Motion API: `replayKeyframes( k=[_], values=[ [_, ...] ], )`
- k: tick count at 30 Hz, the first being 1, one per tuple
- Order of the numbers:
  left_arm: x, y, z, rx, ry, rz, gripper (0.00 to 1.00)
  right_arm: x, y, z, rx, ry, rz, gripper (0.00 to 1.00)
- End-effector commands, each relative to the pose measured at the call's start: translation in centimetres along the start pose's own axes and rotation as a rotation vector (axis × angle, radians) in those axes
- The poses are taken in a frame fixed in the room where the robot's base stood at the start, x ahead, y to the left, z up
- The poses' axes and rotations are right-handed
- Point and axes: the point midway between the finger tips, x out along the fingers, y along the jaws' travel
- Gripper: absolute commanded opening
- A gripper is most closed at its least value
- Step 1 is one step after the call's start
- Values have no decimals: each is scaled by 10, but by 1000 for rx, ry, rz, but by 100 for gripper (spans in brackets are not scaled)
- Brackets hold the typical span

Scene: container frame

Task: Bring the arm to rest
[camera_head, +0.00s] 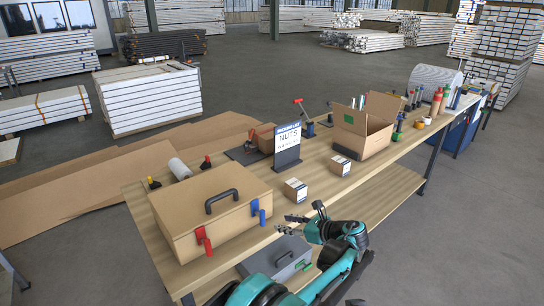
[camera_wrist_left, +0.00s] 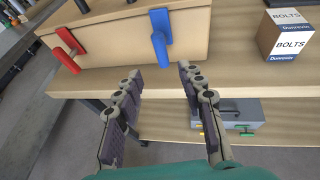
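My left arm (camera_head: 338,275) is teal and comes in from the bottom of the head view. Its left gripper (camera_head: 300,218) is at the front edge of the wooden table (camera_head: 335,192), to the right of a tan case with a black handle. In the left wrist view the left gripper (camera_wrist_left: 161,74) has its two dark fingers spread apart with nothing between them. The case front with a red latch (camera_wrist_left: 68,46) and a blue latch (camera_wrist_left: 160,38) lies beyond the fingertips, apart from them. My right gripper does not show.
The tan case (camera_head: 205,208) stands on the table's left. Two small cartons (camera_head: 295,190), a NUTS sign (camera_head: 288,147) and an open carton (camera_head: 362,128) are further along. A grey toolbox (camera_head: 275,258) sits on the lower shelf. Floor in front is clear.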

Motion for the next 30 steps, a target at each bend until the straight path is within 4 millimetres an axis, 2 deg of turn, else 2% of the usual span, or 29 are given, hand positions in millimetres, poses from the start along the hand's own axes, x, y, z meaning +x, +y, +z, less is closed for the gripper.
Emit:
replayKeyframes(
  k=[2,5,9,15,19,23,27,30],
  values=[
    [5,8,10,-36,21,4,39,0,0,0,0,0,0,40],
    [17,32,30,-142,83,12,39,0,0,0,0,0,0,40],
    [35,87,64,-395,219,43,39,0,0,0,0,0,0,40],
    [42,180,90,-813,410,125,39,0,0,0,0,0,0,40],
    [36,240,92,-1104,521,201,39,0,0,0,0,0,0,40],
    [24,297,83,-1405,619,293,39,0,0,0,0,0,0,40],
    [6,350,63,-1739,713,409,39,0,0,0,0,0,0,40],
    [-7,380,45,-1968,770,496,39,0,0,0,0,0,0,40]
  ],
)
